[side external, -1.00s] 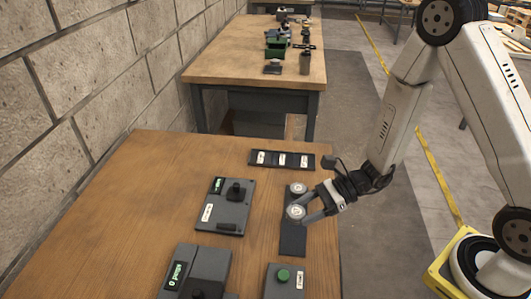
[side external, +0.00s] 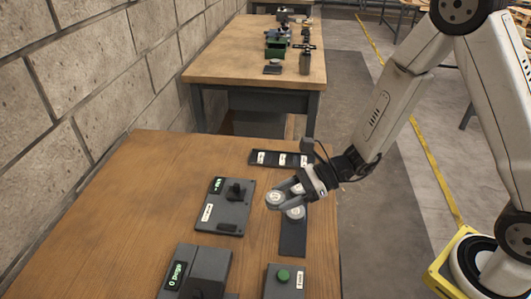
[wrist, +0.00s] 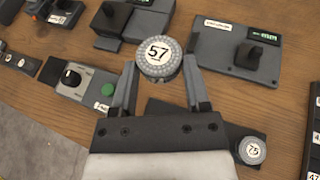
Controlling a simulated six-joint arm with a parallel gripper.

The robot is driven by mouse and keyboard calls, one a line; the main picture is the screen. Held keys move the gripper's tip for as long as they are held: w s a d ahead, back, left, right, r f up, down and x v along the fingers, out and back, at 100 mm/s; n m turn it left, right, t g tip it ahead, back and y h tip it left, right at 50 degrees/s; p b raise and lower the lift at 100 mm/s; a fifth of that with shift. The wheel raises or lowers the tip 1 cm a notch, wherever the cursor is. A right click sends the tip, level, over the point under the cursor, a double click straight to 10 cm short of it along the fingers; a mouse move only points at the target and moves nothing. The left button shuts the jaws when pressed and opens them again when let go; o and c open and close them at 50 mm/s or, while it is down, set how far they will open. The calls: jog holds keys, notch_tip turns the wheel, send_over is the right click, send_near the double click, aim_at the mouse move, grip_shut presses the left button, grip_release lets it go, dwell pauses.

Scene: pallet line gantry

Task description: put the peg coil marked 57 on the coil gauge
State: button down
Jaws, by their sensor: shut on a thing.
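The peg coil marked 57 (wrist: 158,57) is a round grey beaded disc with a white label. My gripper (wrist: 158,85) is shut on it, its two fingers on either side. In the side view my gripper (side external: 288,192) holds the coil (side external: 275,200) just left of the dark strip. A coil marked 75 (wrist: 251,150) sits on the strip in the wrist view. A coil (side external: 296,212) also shows on the strip in the side view, its number unreadable. A grey device with a black post and green display (side external: 219,207) stands left of the held coil; its label is unreadable.
A second grey device with a display (side external: 195,268) and a box with a green button (side external: 284,280) stand at the near edge. A dark rack with white labels (side external: 268,159) lies behind my gripper. The left of the table is bare wood.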

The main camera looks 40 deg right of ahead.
jog(key=w+a+f, duration=0.3)
jog(key=w+f, duration=0.1)
jog(key=w, duration=0.5)
send_over(240, 211)
jog(key=shift+s+f, duration=0.15)
jog(key=shift+f, duration=1.2)
jog(key=shift+s+f, duration=0.1)
jog(key=shift+f, duration=1.2)
jog(key=shift+w+f, duration=0.1)
jog(key=shift+f, duration=0.1)
jog(key=shift+w+f, duration=0.15)
jog(key=shift+f, duration=1.5)
jog(key=shift+f, duration=0.1)
jog(key=shift+c, duration=1.7)
grip_release()
